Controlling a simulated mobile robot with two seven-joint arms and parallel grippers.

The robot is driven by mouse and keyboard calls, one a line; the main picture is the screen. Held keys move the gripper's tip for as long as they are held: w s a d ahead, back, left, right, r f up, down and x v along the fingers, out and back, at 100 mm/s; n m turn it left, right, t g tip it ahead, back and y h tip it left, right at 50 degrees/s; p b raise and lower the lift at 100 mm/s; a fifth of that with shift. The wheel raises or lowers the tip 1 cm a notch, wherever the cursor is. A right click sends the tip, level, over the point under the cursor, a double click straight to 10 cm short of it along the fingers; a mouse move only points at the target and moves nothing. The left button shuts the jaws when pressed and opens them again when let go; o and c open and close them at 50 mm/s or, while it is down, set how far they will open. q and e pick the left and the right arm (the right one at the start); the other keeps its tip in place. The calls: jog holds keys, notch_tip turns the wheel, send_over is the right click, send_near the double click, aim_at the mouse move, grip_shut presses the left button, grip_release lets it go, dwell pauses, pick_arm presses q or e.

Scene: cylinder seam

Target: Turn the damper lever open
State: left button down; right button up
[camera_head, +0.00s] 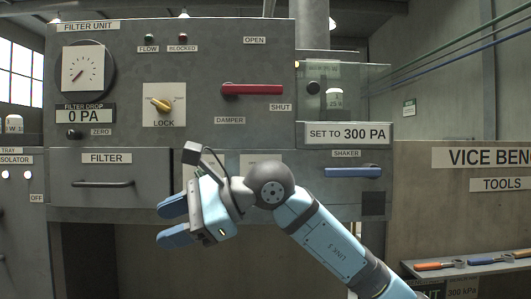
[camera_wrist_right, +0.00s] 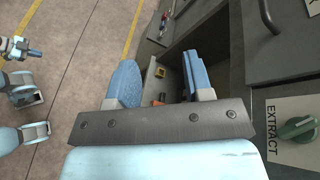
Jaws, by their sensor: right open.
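The red damper lever (camera_head: 252,89) lies level on the grey filter unit (camera_head: 200,60). Its pivot end is at the left and its free end points right, above the SHUT label (camera_head: 281,107). The OPEN label (camera_head: 254,40) is above the lever. My right gripper (camera_head: 168,222) is open and empty, below and left of the lever, apart from it, with its fingers pointing left. Its two blue fingers also show spread in the right wrist view (camera_wrist_right: 158,78). In that view, pale blue arm parts at the left edge include what looks like my left gripper (camera_wrist_right: 30,50), too small to read.
A yellow LOCK handle (camera_head: 161,104) sits left of the lever. A FILTER drawer (camera_head: 105,170) and the blue SHAKER handle (camera_head: 352,172) are lower down. A clear-fronted box (camera_head: 345,95) projects at right. A green EXTRACT knob (camera_wrist_right: 298,129) shows in the wrist view.

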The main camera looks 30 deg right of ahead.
jog(key=s+d+r+t+h, duration=0.2)
jog(key=d+r+t+h, duration=0.5)
jog(key=d+r, duration=0.5)
jog(key=m+t+h+b, duration=0.1)
jog(key=m+t+h, duration=0.3)
jog(key=h, duration=0.3)
send_near(268, 89)
jog(key=w+p, duration=0.1)
jog(key=w, duration=0.2)
jog(key=w+d+p, duration=0.1)
jog(key=w, duration=0.3)
jog(key=w+p, duration=0.1)
jog(key=w, duration=0.3)
jog(key=shift+d+r, duration=0.15)
jog(key=shift+d, duration=0.15)
grip_shut()
